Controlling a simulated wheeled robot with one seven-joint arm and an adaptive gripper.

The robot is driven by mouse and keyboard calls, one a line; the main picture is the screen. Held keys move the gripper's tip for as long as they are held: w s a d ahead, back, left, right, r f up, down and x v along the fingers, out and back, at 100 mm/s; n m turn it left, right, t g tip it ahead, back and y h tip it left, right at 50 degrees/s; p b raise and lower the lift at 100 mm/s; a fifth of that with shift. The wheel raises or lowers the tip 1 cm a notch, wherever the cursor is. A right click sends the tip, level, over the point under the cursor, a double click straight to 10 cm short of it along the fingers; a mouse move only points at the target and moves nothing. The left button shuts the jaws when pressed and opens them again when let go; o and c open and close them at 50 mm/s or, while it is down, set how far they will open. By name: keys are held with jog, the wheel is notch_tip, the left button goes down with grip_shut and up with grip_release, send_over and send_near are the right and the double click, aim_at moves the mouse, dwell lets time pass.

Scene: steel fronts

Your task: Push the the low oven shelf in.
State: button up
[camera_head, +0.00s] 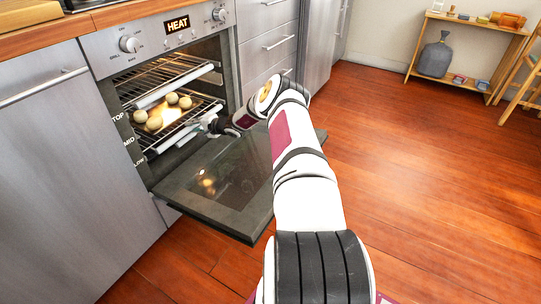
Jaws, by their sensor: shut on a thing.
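The oven (107,62) is open in the head view, with its glass door folded down (190,185). The low oven shelf (172,138) is a wire rack with a pale front bar, sticking out some way toward the door. Several round pale items (155,124) sit in the oven around the level of this shelf; which rack bears them is hard to tell. My gripper (204,124) is at the right part of the shelf's front bar and is shut on it. The fingertips are small and partly hidden.
Another wire rack (174,86) sits above, also partly out. The lowered door lies below my arm. Steel cabinets (65,150) and drawers (268,40) flank the oven. The wooden floor (420,180) at right is clear up to a small shelf unit (463,85).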

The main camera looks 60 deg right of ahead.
jog(key=shift+w+f, duration=0.1)
jog(key=shift+w, duration=0.8)
jog(key=o, duration=0.9)
jog(key=shift+o, duration=0.2)
jog(key=shift+s+d+p, duration=0.2)
jog(key=shift+s+p, duration=1.95)
jog(key=shift+s, duration=1.2)
jog(key=shift+s, duration=0.1)
